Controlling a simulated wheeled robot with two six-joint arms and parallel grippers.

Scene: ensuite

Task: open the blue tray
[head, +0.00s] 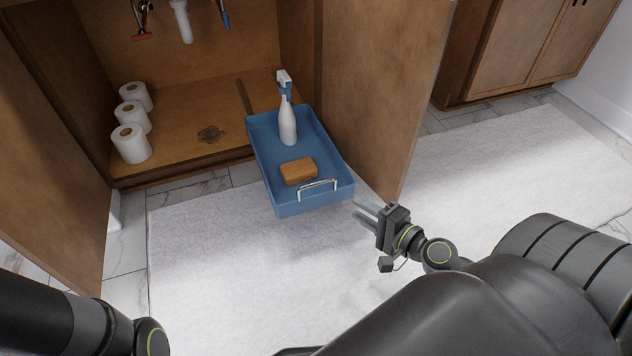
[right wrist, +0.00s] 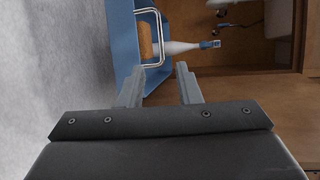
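The blue tray (head: 265,150) is pulled out of the cabinet, its front part over the white rug. A silver handle (head: 318,187) stands on its front end. A white spray bottle (head: 287,122) and a brown sponge-like block (head: 298,171) are in it. My right gripper (head: 364,212) is open and empty, just right of the tray's front corner, apart from the handle. In the right wrist view, the handle (right wrist: 150,38) and tray (right wrist: 124,30) show beyond the two spread fingers (right wrist: 160,88). My left gripper is out of view; only part of my left arm shows at lower left.
Several white toilet rolls (head: 131,143) stand on the cabinet floor (head: 185,150) at left. The open cabinet doors flank the tray, the left one (head: 50,150) and the right one (head: 385,90). The white rug (head: 220,270) in front is clear.

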